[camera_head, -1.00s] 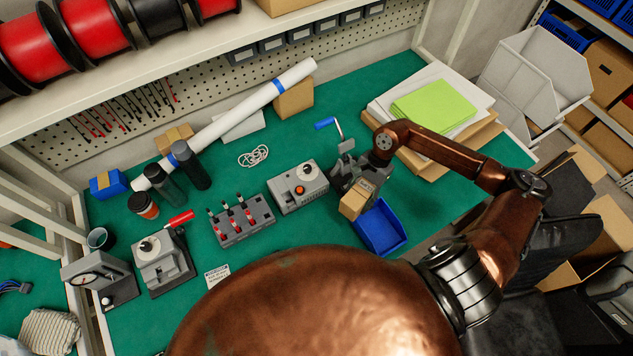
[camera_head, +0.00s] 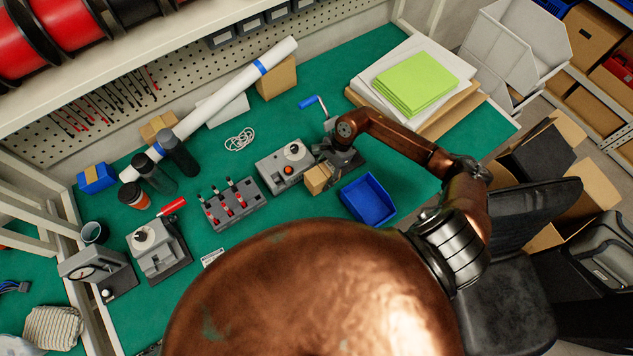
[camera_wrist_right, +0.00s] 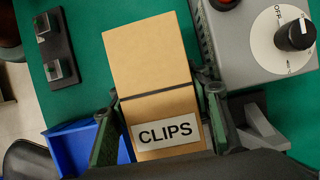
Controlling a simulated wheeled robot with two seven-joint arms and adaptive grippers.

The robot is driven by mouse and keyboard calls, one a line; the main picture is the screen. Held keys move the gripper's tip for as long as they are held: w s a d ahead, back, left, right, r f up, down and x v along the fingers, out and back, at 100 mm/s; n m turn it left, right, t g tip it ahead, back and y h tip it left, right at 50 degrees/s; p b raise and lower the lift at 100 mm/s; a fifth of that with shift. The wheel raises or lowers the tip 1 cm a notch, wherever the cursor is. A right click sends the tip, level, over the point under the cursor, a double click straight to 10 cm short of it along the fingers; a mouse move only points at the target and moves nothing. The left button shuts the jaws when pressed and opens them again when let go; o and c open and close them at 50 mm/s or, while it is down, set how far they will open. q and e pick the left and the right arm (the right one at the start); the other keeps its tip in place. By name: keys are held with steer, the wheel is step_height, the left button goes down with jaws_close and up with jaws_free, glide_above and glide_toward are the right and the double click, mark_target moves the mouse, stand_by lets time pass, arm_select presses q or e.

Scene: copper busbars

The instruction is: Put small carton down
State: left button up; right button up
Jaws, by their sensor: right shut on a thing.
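The small carton (camera_head: 318,179) is a light brown box in my right gripper (camera_head: 328,164), in front of the grey dial box and left of the blue bin. In the right wrist view the carton (camera_wrist_right: 148,55) bears a "CLIPS" label, and my right gripper (camera_wrist_right: 160,125) has one finger on each side of it. The gripper is shut on the carton. I cannot tell whether the carton's underside touches the green bench. My left gripper is not in view.
A blue open bin (camera_head: 368,199) stands right of the carton. A grey dial box (camera_head: 285,165) is close behind it, also at right in the wrist view (camera_wrist_right: 235,40). A grey block with red-handled parts (camera_head: 232,204) lies left. Green bench (camera_head: 415,190) is bare right of the bin.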

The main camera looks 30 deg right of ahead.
steer(key=shift+w+a+f, duration=0.25)
steer(key=shift+a+f, duration=0.15)
steer(key=shift+f, duration=0.1)
steer(key=shift+w+a+f, duration=0.25)
steer(key=shift+a+f, duration=0.1)
steer(key=shift+f, duration=0.15)
step_height(320, 180, down, 3)
steer(key=shift+w+a+p, duration=0.1)
steer(key=shift+a+p, duration=0.05)
steer(key=shift+p, duration=0.3)
steer(key=shift+f, duration=0.2)
steer(key=shift+f, duration=0.15)
steer(key=o, duration=1.2)
